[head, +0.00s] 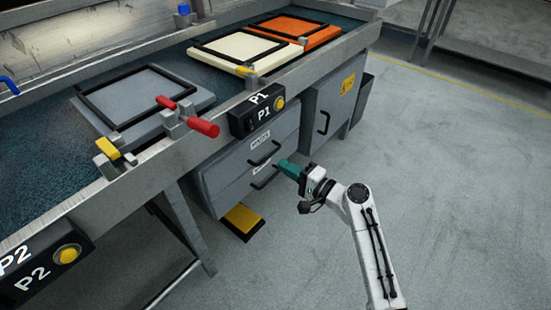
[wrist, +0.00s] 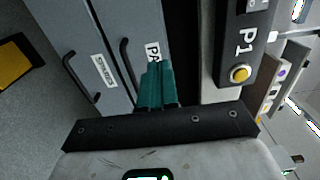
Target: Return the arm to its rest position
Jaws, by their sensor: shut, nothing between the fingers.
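My gripper (head: 284,163) has teal fingers, shut with nothing between them. In the head view my white arm reaches up from the lower right, and the gripper is in front of the grey drawer cabinet (head: 222,178), close to the drawer handles. I cannot tell whether it touches a handle. In the wrist view the teal fingers (wrist: 157,85) are together and point toward the drawer fronts. They partly cover a drawer label (wrist: 153,52). A black handle (wrist: 126,62) is just left of them.
Above the drawers is the P1 button box (head: 257,114) at the bench edge. Clamps with a red handle (head: 203,126) stick out over that edge. A yellow pedal (head: 242,218) lies on the floor below the drawers. The floor (head: 450,190) to the right is clear.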

